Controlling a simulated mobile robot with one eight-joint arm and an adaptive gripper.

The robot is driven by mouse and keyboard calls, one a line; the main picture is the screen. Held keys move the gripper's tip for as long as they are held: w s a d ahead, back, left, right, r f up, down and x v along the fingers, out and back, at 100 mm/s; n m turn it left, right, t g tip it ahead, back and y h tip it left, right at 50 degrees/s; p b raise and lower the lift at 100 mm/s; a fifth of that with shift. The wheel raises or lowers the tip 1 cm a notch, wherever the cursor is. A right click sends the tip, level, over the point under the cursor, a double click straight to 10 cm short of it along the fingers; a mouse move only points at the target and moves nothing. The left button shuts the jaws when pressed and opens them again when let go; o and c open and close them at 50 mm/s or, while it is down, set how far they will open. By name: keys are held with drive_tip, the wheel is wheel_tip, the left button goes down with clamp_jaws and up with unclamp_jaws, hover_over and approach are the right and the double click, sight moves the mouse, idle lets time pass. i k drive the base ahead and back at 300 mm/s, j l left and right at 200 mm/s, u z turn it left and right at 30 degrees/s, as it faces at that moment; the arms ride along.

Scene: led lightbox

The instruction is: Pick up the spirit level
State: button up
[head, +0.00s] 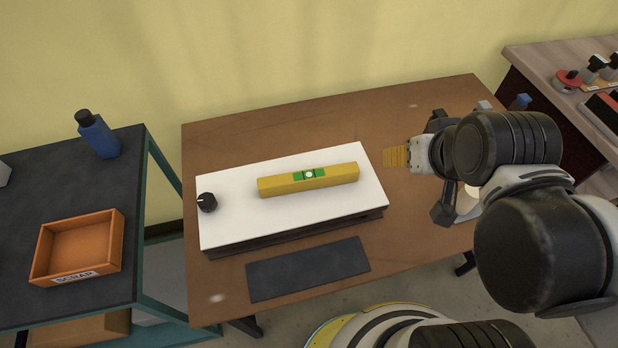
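The spirit level (280,186) is a yellow bar with a green vial section at its middle. It lies lengthwise on the white top of the lightbox (240,225), slightly tilted up to the right in the picture. My gripper (418,165) is to the right of the lightbox, over the right part of the brown table, apart from the level. Dark finger parts show above and below its wrist, but the fingertips are partly hidden by my arm, so I cannot tell how far it is open. Nothing is seen held in it.
A black knob (206,202) sits at the lightbox's left end. A dark mat (308,269) lies in front. A yellow patch (395,157) is by my gripper. Left, a dark bench holds an orange SCRAP tray (118,243) and blue bottle (98,136). A side counter (545,60) stands right.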

sight(310, 179)
drive_tip(key=k+l+u, duration=0.15)
drive_tip(key=u, duration=0.2)
drive_tip(key=k+l+u, duration=0.2)
drive_tip(key=l+u, duration=0.15)
drive_tip(key=k+l+u, duration=0.2)
drive_tip(key=u, duration=0.15)
